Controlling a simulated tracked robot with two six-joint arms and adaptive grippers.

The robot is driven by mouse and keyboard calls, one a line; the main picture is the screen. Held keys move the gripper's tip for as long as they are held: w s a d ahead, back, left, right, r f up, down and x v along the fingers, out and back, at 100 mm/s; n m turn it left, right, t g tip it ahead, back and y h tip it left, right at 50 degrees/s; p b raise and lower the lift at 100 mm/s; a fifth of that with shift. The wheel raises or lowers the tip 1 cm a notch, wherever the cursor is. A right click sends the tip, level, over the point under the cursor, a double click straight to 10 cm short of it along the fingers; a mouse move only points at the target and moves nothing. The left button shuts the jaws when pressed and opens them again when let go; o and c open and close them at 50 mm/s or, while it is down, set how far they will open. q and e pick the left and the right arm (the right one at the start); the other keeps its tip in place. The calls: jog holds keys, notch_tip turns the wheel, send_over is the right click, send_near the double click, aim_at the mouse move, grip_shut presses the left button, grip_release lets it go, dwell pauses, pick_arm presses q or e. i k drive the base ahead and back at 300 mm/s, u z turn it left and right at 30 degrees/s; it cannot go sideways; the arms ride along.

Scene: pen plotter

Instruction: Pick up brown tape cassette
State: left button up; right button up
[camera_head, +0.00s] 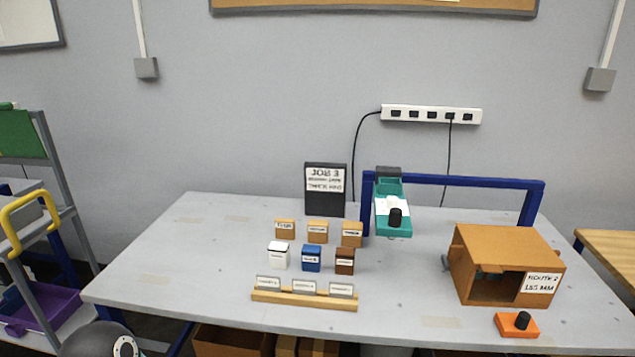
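The brown tape cassette (345,267) stands upright on the grey table (190,270), with a white label on its front. It is the right one of a front row, beside a blue cassette (311,266) and a white cassette (278,262). Three tan blocks with white labels, one of them at the right (352,241), stand just behind this row. Neither of my grippers is in view. Only a dark rounded part of my own body shows at the bottom left.
A wooden rack (305,300) with three label cards stands in front of the cassettes. A blue frame (455,181) with a teal carriage (392,228) rises behind right. A brown open box (505,250) and an orange button unit (516,330) are at right. The table's left part is clear.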

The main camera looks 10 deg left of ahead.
aim_at(344, 257)
jog(key=k, duration=1.3)
jog(key=u, duration=0.55)
jog(key=i, duration=1.85)
jog(key=z, duration=0.6)
